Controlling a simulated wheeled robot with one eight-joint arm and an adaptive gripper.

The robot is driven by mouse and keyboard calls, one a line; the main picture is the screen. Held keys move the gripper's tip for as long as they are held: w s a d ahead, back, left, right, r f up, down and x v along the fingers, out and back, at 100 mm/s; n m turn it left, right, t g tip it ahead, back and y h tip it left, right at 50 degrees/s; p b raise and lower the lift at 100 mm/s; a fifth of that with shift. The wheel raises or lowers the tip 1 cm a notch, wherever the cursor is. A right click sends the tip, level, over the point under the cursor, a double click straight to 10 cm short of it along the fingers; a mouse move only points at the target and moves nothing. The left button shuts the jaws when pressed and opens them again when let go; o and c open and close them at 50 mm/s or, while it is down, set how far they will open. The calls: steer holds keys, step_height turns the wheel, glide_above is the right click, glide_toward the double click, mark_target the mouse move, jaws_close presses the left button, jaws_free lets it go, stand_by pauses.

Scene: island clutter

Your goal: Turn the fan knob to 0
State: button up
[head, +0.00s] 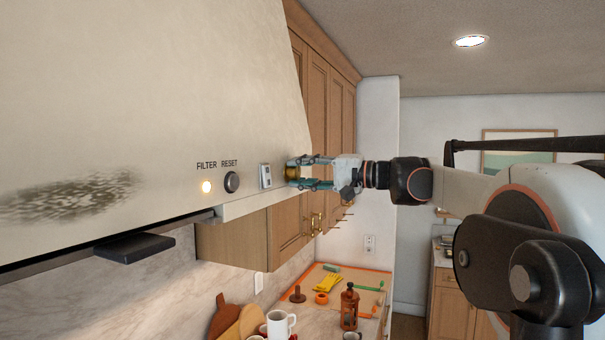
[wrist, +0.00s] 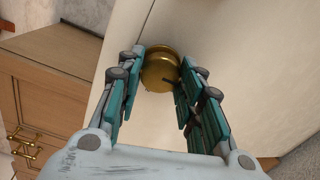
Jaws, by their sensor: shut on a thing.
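The fan knob (head: 291,173) is a round brass knob on the sloping face of the cream range hood (head: 150,120), near its right end. It also shows in the wrist view (wrist: 159,69), with a dark pointer line on its side. My gripper (head: 299,172) reaches in from the right, with its teal-padded fingers (wrist: 165,78) on either side of the knob and shut on it. The fingers partly cover the knob in the head view. No scale or numbers around the knob can be read, so its setting cannot be told.
Wooden wall cabinets (head: 320,100) stand close behind.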

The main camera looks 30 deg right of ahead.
steer(key=o, duration=1.1)
steer(key=shift+c, duration=0.2)
steer(key=v, duration=1.2)
